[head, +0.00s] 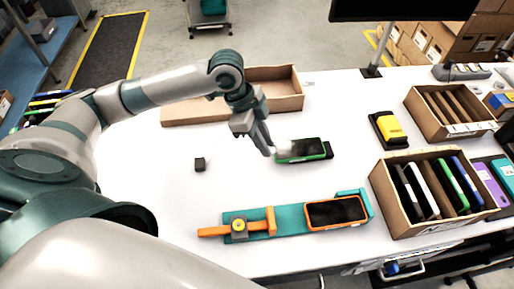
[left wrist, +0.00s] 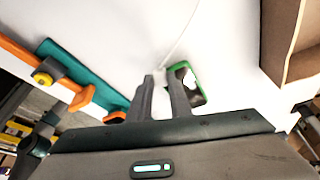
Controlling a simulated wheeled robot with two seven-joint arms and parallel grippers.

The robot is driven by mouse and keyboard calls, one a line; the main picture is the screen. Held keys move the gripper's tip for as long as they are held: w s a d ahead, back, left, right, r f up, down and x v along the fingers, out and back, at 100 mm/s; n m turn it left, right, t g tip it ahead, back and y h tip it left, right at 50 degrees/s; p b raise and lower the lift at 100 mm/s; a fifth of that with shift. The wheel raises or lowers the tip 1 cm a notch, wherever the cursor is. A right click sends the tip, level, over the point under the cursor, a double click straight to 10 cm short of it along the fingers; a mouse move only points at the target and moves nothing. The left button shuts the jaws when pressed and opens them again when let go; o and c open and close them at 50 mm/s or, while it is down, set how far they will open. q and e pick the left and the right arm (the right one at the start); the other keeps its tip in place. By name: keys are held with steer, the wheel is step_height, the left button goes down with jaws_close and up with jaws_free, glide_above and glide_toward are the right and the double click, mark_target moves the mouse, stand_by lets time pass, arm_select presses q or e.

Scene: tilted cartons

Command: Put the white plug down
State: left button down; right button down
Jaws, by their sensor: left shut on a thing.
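My left gripper (head: 268,150) reaches down over the white table, its fingertips close together just left of the green-cased phone (head: 308,150). It is shut on the white plug (head: 283,147), a small pale shape in the head view. In the left wrist view the plug (left wrist: 159,76) shows between the fingertips (left wrist: 160,88), with a thin white cable running up from it. The green phone (left wrist: 194,92) is just right of the fingers there and partly hidden by one. I cannot tell whether the plug touches the phone or the table. My right gripper is not in view.
A teal fixture (head: 289,221) with an orange clamp and an orange-cased phone (head: 336,212) lies in front. A small black block (head: 200,164) lies left. An open carton (head: 185,115) stands behind; a tilted carton (head: 410,231) with several phones stands right. A yellow device (head: 390,126) sits nearby.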

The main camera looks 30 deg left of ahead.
arm_select(q)
steer(key=shift+a+f, duration=0.4)
steer(key=shift+a, duration=0.2)
steer(key=shift+a+f, duration=0.35)
steer(key=shift+a, duration=0.25)
steer(key=shift+f+p, duration=0.75)
steer(key=shift+f, duration=1.25)
steer(key=shift+f, duration=0.1)
steer(key=c, duration=1.6)
jaws_free()
